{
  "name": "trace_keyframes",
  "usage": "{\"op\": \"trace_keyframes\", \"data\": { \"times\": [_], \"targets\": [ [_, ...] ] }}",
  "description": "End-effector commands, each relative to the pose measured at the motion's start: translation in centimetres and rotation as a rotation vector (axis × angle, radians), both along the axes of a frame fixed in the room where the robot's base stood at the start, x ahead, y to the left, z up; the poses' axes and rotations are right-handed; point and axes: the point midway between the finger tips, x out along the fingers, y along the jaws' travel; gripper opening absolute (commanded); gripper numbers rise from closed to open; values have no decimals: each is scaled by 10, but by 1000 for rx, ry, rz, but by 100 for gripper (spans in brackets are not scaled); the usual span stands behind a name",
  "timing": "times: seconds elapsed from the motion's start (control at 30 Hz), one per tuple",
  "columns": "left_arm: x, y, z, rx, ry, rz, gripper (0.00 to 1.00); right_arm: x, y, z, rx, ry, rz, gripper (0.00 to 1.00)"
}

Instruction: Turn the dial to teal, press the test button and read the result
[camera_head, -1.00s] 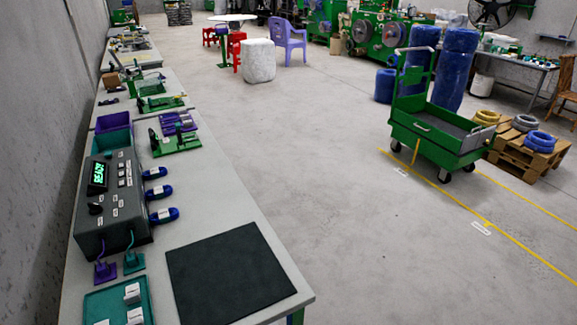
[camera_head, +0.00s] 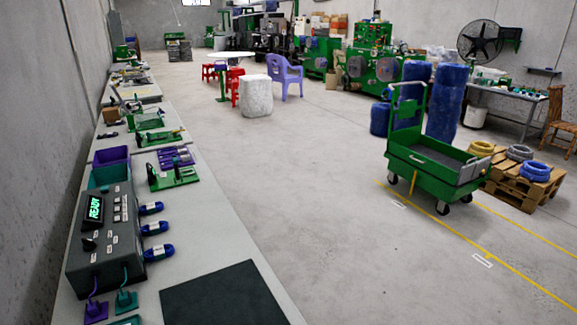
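The grey test box (camera_head: 105,238) stands on the long bench at the left. Several small light buttons (camera_head: 121,209) with labels lie to the right of the display; I cannot tell which is the test button. A purple plug (camera_head: 96,311) and a teal plug (camera_head: 125,299) with cables sit at the box's front. Neither of my grippers is in view.
A dark mat (camera_head: 225,297) covers the bench's near end. Purple and teal bins (camera_head: 110,166) stand behind the box. Open floor lies right of the bench, with a green cart (camera_head: 430,175) farther off.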

Motion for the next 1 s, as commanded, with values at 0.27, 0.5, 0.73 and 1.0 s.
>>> {"op": "trace_keyframes", "data": {
  "times": [0.27, 0.5, 0.73, 1.0],
  "targets": [
    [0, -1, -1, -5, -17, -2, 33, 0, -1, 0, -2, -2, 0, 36],
    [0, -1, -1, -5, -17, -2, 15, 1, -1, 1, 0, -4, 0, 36],
    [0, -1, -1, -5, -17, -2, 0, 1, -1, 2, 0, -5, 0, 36],
    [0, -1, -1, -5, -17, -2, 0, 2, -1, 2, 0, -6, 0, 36]
  ]
}}
